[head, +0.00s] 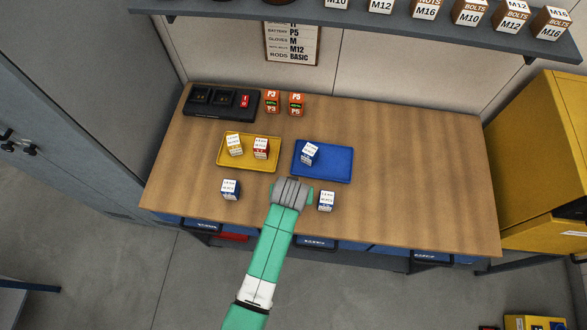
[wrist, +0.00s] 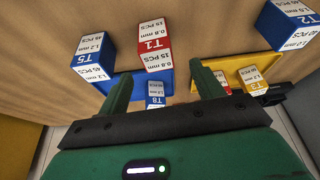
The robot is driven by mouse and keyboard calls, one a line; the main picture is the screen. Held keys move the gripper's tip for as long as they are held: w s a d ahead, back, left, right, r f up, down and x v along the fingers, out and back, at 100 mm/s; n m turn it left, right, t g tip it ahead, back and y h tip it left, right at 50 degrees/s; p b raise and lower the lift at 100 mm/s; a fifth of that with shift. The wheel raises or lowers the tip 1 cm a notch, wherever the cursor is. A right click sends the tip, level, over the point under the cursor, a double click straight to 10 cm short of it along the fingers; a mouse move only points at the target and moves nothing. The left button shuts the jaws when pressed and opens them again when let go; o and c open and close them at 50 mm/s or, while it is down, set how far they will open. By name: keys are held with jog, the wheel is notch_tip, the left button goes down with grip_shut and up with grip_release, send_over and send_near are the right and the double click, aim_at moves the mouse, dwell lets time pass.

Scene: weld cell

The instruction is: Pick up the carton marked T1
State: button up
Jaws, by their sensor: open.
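The carton marked T1 (wrist: 155,44), red and white with "0.8 mm 15 PCS" on its label, stands on the bench in the wrist view. It lies beyond the fingertips and roughly between their lines, apart from both fingers. My gripper (wrist: 162,86) is open, with nothing between its fingers. In the head view my gripper (head: 291,193) is over the front part of the bench, between two blue cartons. T1 cannot be made out there; my gripper and arm cover that spot.
Blue carton T5 (wrist: 95,58) stands close beside T1; blue T2 (wrist: 289,24) stands farther off. The blue tray (head: 338,174) holds blue T8 (wrist: 156,95). The yellow tray (head: 226,161) holds yellow T3 (wrist: 252,79) and a red carton (head: 261,148). The bench's right side (head: 420,170) is clear.

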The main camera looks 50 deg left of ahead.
jog(key=shift+d+x, duration=0.1)
jog(key=shift+x, duration=1.45)
jog(key=shift+d+x, duration=0.15)
jog(key=shift+x, duration=1.4)
jog(key=shift+s, duration=0.1)
jog(key=c, duration=1.1)
jog(key=shift+r, duration=0.1)
jog(key=shift+r, duration=0.25)
jog(key=v, duration=0.3)
jog(key=shift+a, duration=0.2)
jog(key=s+d+r, duration=0.1)
jog(key=s+d, duration=0.7)
jog(key=s, duration=0.5)
jog(key=shift+r+b, duration=0.25)
jog(key=shift+b, duration=0.05)
